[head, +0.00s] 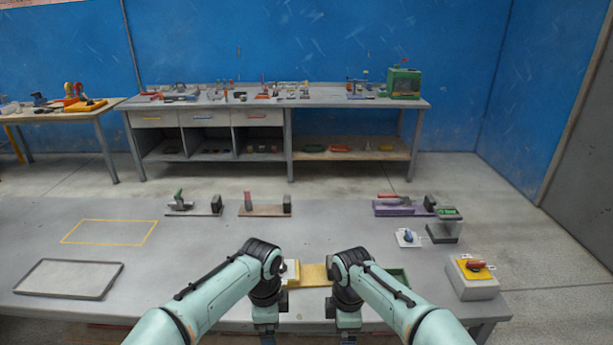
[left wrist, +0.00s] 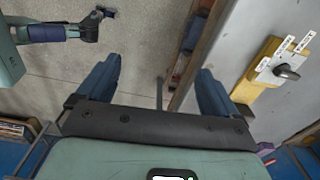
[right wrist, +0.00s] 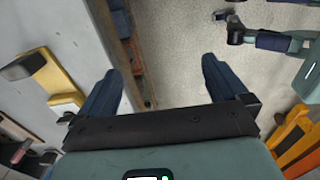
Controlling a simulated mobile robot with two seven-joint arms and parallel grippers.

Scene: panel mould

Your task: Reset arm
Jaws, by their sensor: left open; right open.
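My left gripper (head: 265,336) and right gripper (head: 348,336) hang low at the table's near edge in the head view, close together. In the left wrist view the left gripper's (left wrist: 158,85) dark blue fingers are spread wide with nothing between them. In the right wrist view the right gripper (right wrist: 163,85) is also spread and empty, above the floor. A yellow block (head: 314,275) with a white part (head: 291,272) lies on the table behind and between the forearms, partly hidden. The yellow piece also shows in the left wrist view (left wrist: 246,88).
On the grey table (head: 190,250) are a flat tray (head: 68,279), a yellow outline (head: 110,232), clamps along the back, a purple block (head: 396,208) and a grey box (head: 472,282) with a red-handled item. A green container (head: 398,276) is half hidden by my right arm. The left middle is clear.

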